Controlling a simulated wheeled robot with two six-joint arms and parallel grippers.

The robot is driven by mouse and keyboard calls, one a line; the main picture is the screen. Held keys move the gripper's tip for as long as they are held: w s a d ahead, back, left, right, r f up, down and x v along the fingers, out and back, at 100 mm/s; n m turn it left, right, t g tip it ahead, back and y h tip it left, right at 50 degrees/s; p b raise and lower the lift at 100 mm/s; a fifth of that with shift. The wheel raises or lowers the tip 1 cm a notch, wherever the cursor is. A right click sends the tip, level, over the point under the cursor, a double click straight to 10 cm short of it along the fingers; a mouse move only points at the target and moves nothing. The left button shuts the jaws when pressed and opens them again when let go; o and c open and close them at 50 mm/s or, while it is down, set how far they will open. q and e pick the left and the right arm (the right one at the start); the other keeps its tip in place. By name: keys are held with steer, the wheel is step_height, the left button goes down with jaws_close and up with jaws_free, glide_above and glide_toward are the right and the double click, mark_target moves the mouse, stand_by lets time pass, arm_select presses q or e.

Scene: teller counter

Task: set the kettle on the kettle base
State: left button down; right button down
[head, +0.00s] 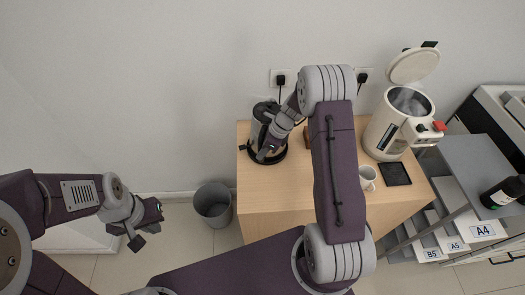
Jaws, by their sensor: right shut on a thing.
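The dark kettle (265,109) is at the left end of the wooden counter, partly hidden by my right gripper. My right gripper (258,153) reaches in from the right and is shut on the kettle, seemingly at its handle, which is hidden. The round black kettle base (272,158) shows below and around the kettle. I cannot tell whether the kettle touches the base or is held just above it. My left gripper (143,236) is open and empty, over the floor left of the counter, far from the kettle.
A white water boiler (397,122) with its lid up stands on the counter's right, with a white mug (367,175) and a black drip tray (395,174) before it. A grey bin (213,204) stands left of the counter (272,196). Paper shelves (470,232) stand right.

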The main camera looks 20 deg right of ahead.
steer(key=shift+a+r+p, duration=0.1)
steer(key=shift+p, duration=0.35)
stand_by(0.7)
steer(key=shift+f+b, duration=0.45)
steer(key=shift+f, duration=0.15)
stand_by(0.3)
steer(key=c, duration=1.6)
jaws_free()
steer(key=shift+o, duration=0.3)
steer(key=p+v, duration=0.9)
steer(key=v, duration=0.2)
steer(key=shift+p, duration=0.3)
